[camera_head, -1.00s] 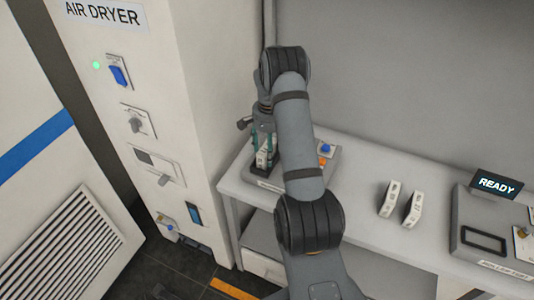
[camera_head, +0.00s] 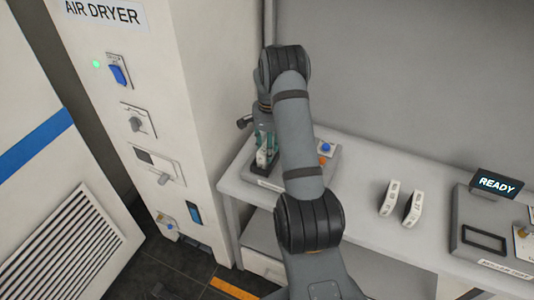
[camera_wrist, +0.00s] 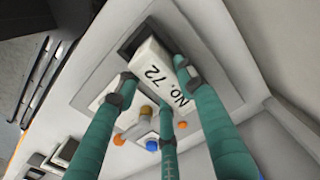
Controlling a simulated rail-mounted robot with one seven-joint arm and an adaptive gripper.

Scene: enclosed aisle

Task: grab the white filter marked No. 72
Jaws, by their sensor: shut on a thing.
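The white filter marked No. 72 (camera_wrist: 158,70) shows in the wrist view between the teal fingers of my gripper (camera_wrist: 152,92). My gripper is shut on it. The filter's far end is at a dark rectangular slot (camera_wrist: 130,42) in a grey device; I cannot tell how deep it sits. In the head view my gripper (camera_head: 264,146) is over the grey device (camera_head: 328,165) at the left end of the bench, and a white piece of the filter (camera_head: 262,157) shows below the fingers. My arm hides part of the device.
Two white filters (camera_head: 389,198) (camera_head: 411,208) stand on the bench (camera_head: 360,225). A grey station (camera_head: 466,258) with a READY display (camera_head: 496,184) is at the right. The air dryer cabinet (camera_head: 160,90) stands left of the bench. The bench between device and filters is clear.

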